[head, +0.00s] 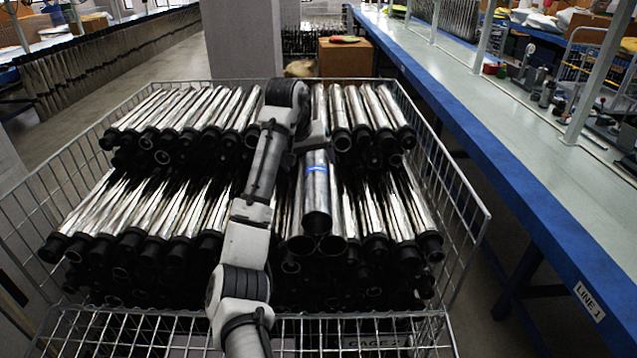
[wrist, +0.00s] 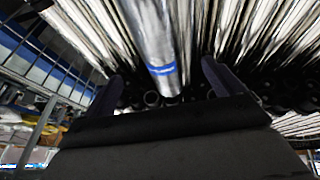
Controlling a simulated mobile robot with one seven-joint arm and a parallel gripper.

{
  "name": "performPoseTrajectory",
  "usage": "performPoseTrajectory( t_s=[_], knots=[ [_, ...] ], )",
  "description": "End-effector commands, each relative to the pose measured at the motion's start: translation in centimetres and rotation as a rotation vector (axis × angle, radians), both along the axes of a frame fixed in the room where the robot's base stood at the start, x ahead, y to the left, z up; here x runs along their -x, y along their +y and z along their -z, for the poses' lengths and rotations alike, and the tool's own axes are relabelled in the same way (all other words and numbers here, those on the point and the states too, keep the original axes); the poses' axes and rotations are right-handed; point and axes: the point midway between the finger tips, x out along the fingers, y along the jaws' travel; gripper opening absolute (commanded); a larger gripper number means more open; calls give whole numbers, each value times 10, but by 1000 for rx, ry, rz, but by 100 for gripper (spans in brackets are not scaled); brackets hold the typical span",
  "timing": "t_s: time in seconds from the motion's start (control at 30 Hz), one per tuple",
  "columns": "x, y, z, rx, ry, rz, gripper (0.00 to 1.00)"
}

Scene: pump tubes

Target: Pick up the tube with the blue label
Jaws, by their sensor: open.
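The tube with the blue label (head: 316,192) lies on top of other tubes, right of the middle of the wire cage. It is shiny metal with a blue band near its upper visible part, and its dark open end faces me. Its far end is hidden by my gripper (head: 312,138) in the head view. In the wrist view the tube (wrist: 150,28) runs down the middle, with the band between the two dark fingers of my gripper (wrist: 160,80). The fingers are open and apart, one on each side of the tube. I cannot tell whether either touches it.
Many silver tubes with black ends fill the wire cage (head: 468,200) in two rows, close around the labelled tube. The cage walls rise on all sides. A long blue-edged bench (head: 500,110) stands at the right, and a grey pillar (head: 243,40) stands behind.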

Motion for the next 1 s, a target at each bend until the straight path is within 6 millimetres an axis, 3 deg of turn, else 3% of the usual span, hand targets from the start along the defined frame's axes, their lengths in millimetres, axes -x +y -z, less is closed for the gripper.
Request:
performPoseTrajectory(
  t_s=[0.2,0.47,0.7,1.0],
  knots=[
    [-14,-6,33,0,0,-1,93],
    [-20,-10,52,0,-2,-1,93],
    [-29,-17,84,1,-3,0,93],
    [-32,-19,91,1,-4,0,93]
  ],
)
